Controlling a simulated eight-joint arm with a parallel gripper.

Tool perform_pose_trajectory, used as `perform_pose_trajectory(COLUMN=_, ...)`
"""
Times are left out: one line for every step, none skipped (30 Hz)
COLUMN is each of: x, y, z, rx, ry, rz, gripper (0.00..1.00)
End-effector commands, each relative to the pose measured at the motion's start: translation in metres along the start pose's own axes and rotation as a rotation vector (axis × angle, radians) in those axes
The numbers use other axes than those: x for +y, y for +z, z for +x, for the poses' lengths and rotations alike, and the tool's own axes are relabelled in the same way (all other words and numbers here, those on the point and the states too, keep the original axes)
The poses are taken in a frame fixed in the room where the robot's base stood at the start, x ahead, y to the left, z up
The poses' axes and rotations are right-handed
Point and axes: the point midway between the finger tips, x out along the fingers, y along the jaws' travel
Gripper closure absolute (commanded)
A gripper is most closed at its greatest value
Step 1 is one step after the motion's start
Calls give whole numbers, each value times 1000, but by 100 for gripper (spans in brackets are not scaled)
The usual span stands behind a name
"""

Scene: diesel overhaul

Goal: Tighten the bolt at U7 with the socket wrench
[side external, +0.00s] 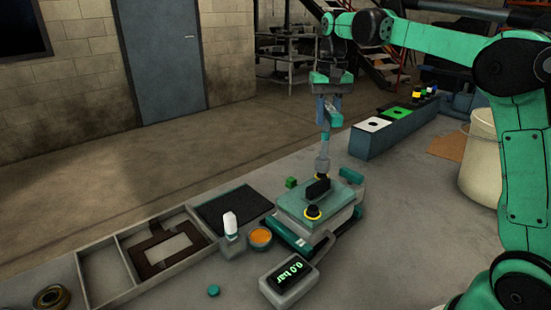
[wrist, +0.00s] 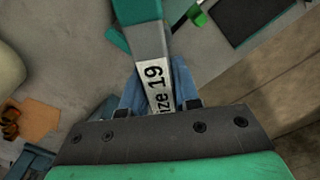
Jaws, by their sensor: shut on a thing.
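My gripper (side external: 327,118) is shut on the socket wrench (wrist: 155,84), between its blue fingers in the wrist view. The wrench is teal and grey with a label whose visible part reads "ize 19". In the side view its grey shaft (side external: 323,154) points down over the back of the teal-topped unit (side external: 293,208). No U7 mark is readable.
A long box with white and green tops (side external: 386,135) stands behind right.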

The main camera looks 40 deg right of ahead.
Motion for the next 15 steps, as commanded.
perform_pose_trajectory(x=0, y=0, z=0, rx=0, ry=0, rz=-45, gripper=100)
perform_pose_trajectory(x=0, y=0, z=0, rx=0, ry=0, rz=-72, gripper=100)
perform_pose_trajectory(x=0, y=0, z=0, rx=0, ry=0, rz=-104, gripper=100)
perform_pose_trajectory(x=0, y=0, z=0, rx=0, ry=-1, rz=-123, gripper=100)
perform_pose_trajectory(x=0, y=0, z=0, rx=0, ry=-1, rz=-139, gripper=100)
perform_pose_trajectory(x=0, y=0, z=0, rx=0, ry=-1, rz=-153, gripper=100)
perform_pose_trajectory(x=0, y=0, z=0, rx=0, ry=-1, rz=-161, gripper=100)
perform_pose_trajectory(x=0, y=0, z=0, rx=0, ry=-1, rz=-165, gripper=100)
perform_pose_trajectory(x=0, y=0, z=0, rx=0, ry=-1, rz=-167, gripper=100)
perform_pose_trajectory(x=0, y=0, z=0, rx=0, ry=-1, rz=-167, gripper=100)
perform_pose_trajectory(x=0, y=0, z=0, rx=0, ry=-1, rz=-166, gripper=100)
perform_pose_trajectory(x=0, y=0, z=0, rx=0, ry=-1, rz=-166, gripper=100)
perform_pose_trajectory(x=0, y=0, z=0, rx=0, ry=-1, rz=-165, gripper=100)
perform_pose_trajectory(x=0, y=0, z=0, rx=0, ry=-1, rz=-165, gripper=100)
perform_pose_trajectory(x=0, y=0, z=0, rx=0, ry=-1, rz=-165, gripper=100)
